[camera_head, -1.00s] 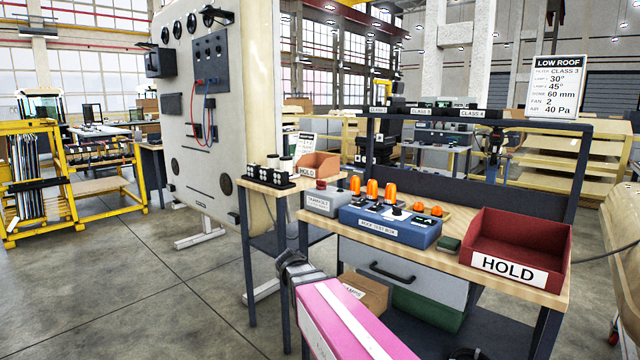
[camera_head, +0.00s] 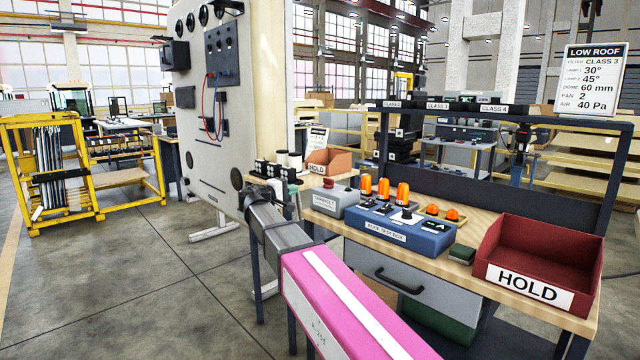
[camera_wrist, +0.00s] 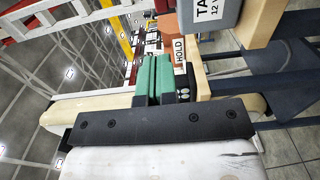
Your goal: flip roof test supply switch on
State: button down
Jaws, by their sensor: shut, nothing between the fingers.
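The blue roof test box (camera_head: 400,237) sits on the wooden bench, with dark switches or knobs on its top and orange lamps (camera_head: 383,188) behind. A small grey box (camera_head: 331,203) with a red button stands left of it. I cannot tell which control is the supply switch or how it is set. My gripper (camera_head: 291,178) is left of the grey box, apart from the blue box and partly hidden by my arm. In the wrist view its green fingers (camera_wrist: 153,77) are together and empty. The grey box's labelled face (camera_wrist: 225,12) shows at the upper right there.
A red HOLD bin (camera_head: 540,258) stands at the bench's right end. An orange HOLD bin (camera_head: 330,163) and dark holders (camera_head: 268,169) stand on the side table at the left. A tall pale panel (camera_head: 225,125) rises behind it. Open floor lies at the left.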

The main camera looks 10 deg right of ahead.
aim_at(317, 187)
jog(key=x, duration=1.4)
jog(key=shift+w, duration=0.5)
jog(key=shift+w+a, duration=0.35)
jog(key=shift+a, duration=0.15)
jog(key=w+a, duration=0.2)
jog(key=a, duration=0.2)
jog(key=w+a, duration=0.2)
jog(key=a, duration=0.1)
jog(key=w+a, duration=0.2)
jog(key=a, duration=0.2)
jog(key=shift+a, duration=0.3)
